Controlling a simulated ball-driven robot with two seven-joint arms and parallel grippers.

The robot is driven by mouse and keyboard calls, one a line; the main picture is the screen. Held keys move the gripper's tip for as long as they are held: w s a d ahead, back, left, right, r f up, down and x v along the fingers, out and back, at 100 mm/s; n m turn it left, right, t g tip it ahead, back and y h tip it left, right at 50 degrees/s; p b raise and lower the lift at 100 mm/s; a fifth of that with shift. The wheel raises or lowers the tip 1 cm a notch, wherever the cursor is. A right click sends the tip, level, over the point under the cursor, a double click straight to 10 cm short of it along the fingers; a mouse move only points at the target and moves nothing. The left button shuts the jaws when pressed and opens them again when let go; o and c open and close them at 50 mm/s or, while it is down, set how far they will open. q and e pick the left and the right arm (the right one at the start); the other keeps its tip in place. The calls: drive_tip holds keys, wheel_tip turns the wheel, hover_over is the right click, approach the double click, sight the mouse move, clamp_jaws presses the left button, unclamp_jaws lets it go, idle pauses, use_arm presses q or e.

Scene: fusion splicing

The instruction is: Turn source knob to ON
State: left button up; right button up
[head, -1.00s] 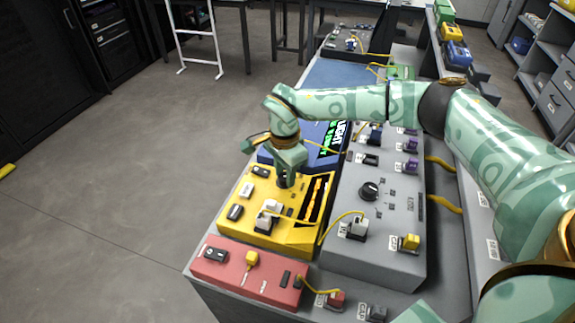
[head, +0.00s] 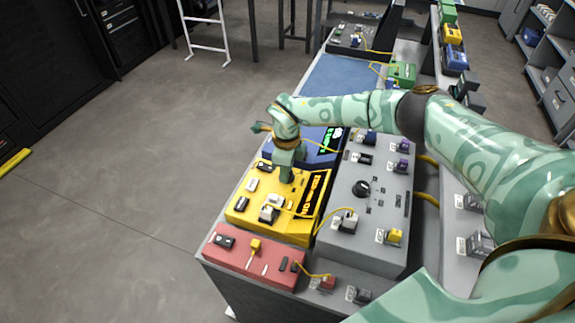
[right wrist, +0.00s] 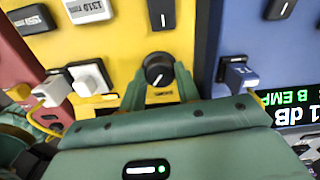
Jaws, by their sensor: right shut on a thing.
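The yellow box (head: 243,211) stands on the bench in the head view. In the right wrist view, a round black knob (right wrist: 158,69) with a light pointer mark sits on the yellow panel (right wrist: 128,32). My right gripper (right wrist: 158,88) has a green finger on each side of this knob and is shut on it. In the head view my right gripper (head: 286,177) reaches down onto the back part of the yellow box and hides the knob. The box's dark display (head: 313,194) shows orange text, too small to read surely. My left gripper is not in view.
A blue box (head: 327,146) with a lit display stands behind the yellow one, and a red box (head: 245,262) in front. A grey panel (head: 350,238) with another black knob (head: 361,188) is at the right. Yellow cables run between them.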

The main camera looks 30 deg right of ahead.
drive_tip(key=shift+r+m+p, duration=0.1)
drive_tip(key=shift+m+p, duration=0.2)
drive_tip(key=shift+m, duration=0.3)
drive_tip(key=o, duration=1)
wheel_tip(320, 180, up, 16)
drive_tip(key=p, duration=0.3)
drive_tip(key=shift+r, duration=0.1)
